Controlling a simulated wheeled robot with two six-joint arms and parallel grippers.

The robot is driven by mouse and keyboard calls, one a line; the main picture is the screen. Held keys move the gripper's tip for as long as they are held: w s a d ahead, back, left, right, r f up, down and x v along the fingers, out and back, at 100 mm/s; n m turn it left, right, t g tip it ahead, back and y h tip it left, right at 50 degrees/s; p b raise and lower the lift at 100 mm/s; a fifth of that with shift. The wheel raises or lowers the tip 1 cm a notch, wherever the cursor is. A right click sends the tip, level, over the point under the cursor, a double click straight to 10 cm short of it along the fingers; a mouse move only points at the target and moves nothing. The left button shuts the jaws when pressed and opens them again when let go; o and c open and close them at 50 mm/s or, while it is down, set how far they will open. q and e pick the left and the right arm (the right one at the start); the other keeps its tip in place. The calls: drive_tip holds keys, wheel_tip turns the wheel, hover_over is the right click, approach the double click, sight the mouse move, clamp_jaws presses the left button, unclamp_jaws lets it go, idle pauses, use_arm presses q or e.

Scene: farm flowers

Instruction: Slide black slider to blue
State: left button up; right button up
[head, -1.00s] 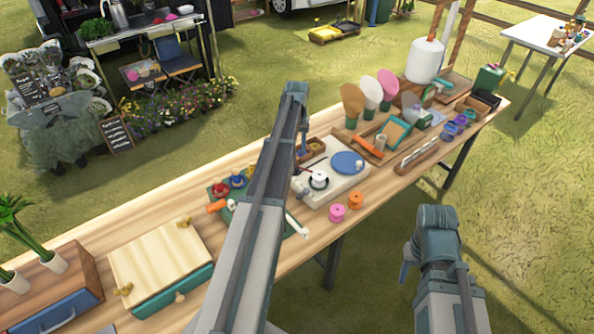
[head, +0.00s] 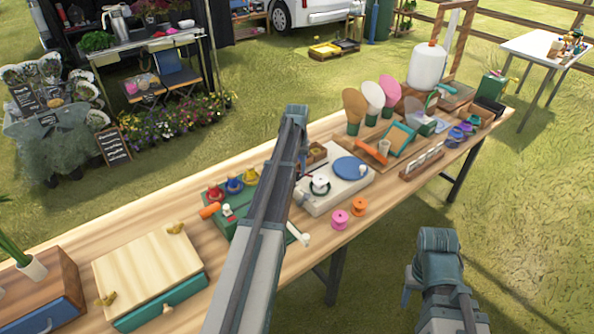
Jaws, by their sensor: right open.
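A green box (head: 240,222) stands on the wooden table, with red (head: 213,194), blue (head: 235,186) and yellow (head: 251,175) knobs along its back. A small red and white piece (head: 227,211) sits on its top. My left arm crosses in front of the box and hides its right part. I cannot make out a black slider. My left gripper (head: 301,158) points down past the box's right end, partly hidden by its own wrist; its jaws are unclear. My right gripper (head: 407,288) is open and empty, off the table's front edge.
Right of the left gripper lies a white board (head: 335,197) with a blue disc (head: 350,167). Pink (head: 340,219) and orange (head: 359,207) spools stand near the front edge. A wooden-topped box (head: 150,262) stands left. Bare tabletop lies behind the green box.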

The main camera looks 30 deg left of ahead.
use_arm(q)
clamp_jaws()
idle(1.2)
